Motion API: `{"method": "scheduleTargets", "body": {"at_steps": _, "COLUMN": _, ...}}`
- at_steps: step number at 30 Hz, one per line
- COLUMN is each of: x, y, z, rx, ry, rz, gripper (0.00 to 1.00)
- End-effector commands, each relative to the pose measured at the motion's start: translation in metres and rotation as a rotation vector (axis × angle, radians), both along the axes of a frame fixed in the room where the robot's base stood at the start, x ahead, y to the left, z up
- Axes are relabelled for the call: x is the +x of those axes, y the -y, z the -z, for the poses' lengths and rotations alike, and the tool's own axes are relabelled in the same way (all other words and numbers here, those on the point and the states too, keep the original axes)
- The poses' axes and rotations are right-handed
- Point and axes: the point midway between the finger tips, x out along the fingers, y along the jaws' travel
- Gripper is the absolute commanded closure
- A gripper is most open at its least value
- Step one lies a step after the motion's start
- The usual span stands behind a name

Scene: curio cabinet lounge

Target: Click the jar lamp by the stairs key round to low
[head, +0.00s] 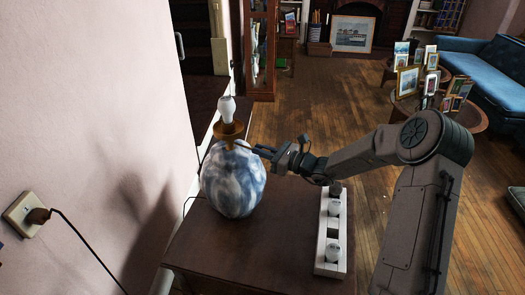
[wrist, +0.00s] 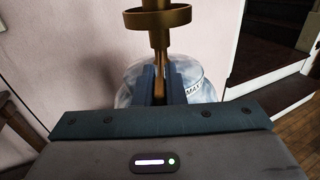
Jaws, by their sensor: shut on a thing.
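The jar lamp (head: 233,186) stands on the dark side table beside the pale wall. It has a blue and white mottled jar body, a brass neck (head: 229,130) and a bare white bulb (head: 228,108). In the wrist view its brass ring and stem (wrist: 158,20) rise above my fingers. My gripper (head: 250,148) reaches in from the right, just under the brass collar. In the wrist view my gripper (wrist: 165,84) is shut on the slim brass key (wrist: 159,62). A "MAX" marking (wrist: 193,88) shows on the jar just right of my fingers. The key's exact setting cannot be read.
A white strip with several round fittings (head: 321,246) lies on the side table (head: 230,250), right of the lamp. A wall socket (head: 24,214) with a plugged cord is at the left. Stairs (wrist: 268,65) are behind to the right. Framed pictures crowd a round table (head: 470,118).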

Motion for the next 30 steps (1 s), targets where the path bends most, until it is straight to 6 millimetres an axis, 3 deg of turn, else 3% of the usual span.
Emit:
{"method": "scheduleTargets", "body": {"at_steps": 11, "x": 0.0015, "y": 0.0001, "z": -0.0029, "rx": 0.047, "ry": -0.103, "rz": 0.003, "gripper": 1.0}}
{"method": "scheduleTargets", "body": {"at_steps": 30, "x": 0.0051, "y": 0.0015, "z": -0.0019, "rx": 0.284, "ry": -0.629, "rz": 0.002, "gripper": 1.0}}
